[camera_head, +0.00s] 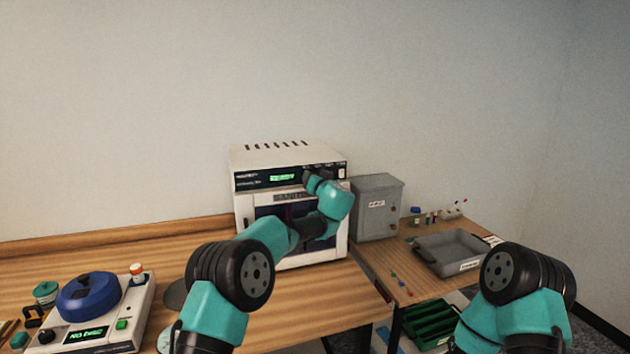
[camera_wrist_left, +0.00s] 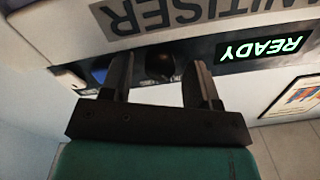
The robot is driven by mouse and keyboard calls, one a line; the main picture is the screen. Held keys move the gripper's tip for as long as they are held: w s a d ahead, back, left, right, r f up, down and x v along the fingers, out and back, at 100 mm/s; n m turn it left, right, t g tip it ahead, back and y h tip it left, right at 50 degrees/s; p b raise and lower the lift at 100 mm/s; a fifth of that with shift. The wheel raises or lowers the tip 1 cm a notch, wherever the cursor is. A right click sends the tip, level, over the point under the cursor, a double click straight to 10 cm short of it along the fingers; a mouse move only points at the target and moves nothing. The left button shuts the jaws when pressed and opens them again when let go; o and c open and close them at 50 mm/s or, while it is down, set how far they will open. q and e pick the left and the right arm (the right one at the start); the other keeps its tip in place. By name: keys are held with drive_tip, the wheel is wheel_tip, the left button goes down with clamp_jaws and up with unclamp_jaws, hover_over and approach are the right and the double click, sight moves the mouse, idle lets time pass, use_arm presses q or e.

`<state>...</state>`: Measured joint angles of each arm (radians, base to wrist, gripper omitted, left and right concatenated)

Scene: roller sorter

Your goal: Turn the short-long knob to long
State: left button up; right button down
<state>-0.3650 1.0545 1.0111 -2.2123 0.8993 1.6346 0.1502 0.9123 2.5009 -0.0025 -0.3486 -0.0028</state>
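The white sanitiser cabinet (camera_head: 243,158) stands at the back of the bench, with a black control panel along its upper front. A green display (camera_head: 283,178) is lit on the panel; in the left wrist view the display (camera_wrist_left: 262,48) reads READY, upside down. A dark round knob (camera_wrist_left: 160,66) shows on the panel beside the display. My left gripper (camera_wrist_left: 160,72) is open, one finger on each side of the knob; contact cannot be told. In the head view my left gripper hides the knob. The short-long marking is not readable. My right gripper is out of the head view.
A grey box (camera_head: 377,190) stands right of the cabinet, and a grey tray (camera_head: 420,252) lies on the right bench. A device with a blue lid (camera_head: 88,296) is at front left. A blue part (camera_wrist_left: 98,74) shows beside the left finger. The middle bench is mostly clear.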

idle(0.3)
use_arm(q)
drive_tip(key=v, duration=1.7)
drive_tip(key=shift+s, duration=0.15)
drive_tip(key=shift+d, duration=0.1)
drive_tip(key=n, duration=0.4)
drive_tip(key=x, duration=1.7)
drive_tip(key=shift+w, duration=0.2)
